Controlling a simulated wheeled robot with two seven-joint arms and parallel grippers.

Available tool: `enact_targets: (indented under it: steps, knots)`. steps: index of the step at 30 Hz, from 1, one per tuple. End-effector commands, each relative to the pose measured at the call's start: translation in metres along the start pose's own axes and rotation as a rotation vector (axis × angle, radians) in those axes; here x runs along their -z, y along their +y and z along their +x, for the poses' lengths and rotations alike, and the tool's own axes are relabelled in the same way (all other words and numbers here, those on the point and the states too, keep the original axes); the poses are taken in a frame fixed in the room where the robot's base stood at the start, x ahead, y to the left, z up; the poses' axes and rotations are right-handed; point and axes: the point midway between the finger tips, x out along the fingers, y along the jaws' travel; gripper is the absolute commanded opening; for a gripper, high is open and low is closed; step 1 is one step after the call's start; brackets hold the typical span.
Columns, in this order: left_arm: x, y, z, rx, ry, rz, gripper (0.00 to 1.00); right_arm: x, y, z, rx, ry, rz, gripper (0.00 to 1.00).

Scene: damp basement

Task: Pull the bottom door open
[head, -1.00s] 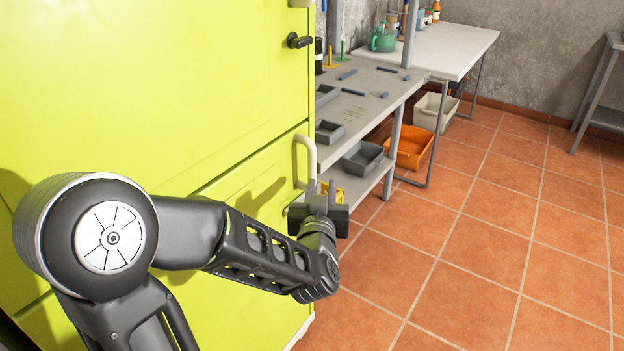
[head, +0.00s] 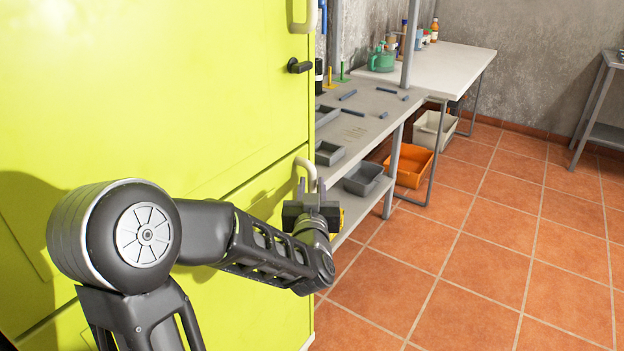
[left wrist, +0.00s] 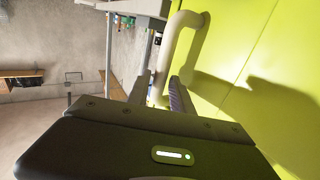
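The yellow-green cabinet's bottom door (head: 262,255) is shut, flush with the front, below a seam. Its pale curved handle (head: 306,168) stands near the door's right edge; the lower part is hidden behind my left gripper (head: 311,192). In the left wrist view the handle (left wrist: 177,45) curves out from the door (left wrist: 240,95). Its near end lies between the two spread fingers of the left gripper (left wrist: 158,94), with a gap seen on the left side. I cannot tell whether a finger touches it. My right gripper is not in view.
The upper door (head: 150,90) has a dark latch (head: 299,66) and its own pale handle (head: 304,20). A grey workbench (head: 370,110) with an orange bin (head: 409,165) below stands close right of the cabinet. The tiled floor (head: 470,250) at right is clear.

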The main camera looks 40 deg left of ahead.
Motion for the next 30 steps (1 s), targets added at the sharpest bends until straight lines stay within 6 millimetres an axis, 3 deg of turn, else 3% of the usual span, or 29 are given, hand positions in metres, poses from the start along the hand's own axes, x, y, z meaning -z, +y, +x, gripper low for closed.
enact_targets:
  steps: [6, 14, 24, 30]
  knots:
    - [0.000, 0.000, 0.020, 0.000, 0.000, 0.000, 0.27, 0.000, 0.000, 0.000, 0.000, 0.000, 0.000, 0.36]
    - [0.000, 0.000, 0.021, 0.000, 0.000, 0.000, 0.27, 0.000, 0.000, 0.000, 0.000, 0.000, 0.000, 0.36]
    - [0.000, 0.000, 0.021, 0.000, 0.000, 0.000, 0.00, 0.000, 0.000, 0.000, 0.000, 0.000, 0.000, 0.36]
    - [0.000, 0.000, 0.021, 0.000, 0.000, 0.000, 0.00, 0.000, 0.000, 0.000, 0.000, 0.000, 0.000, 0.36]
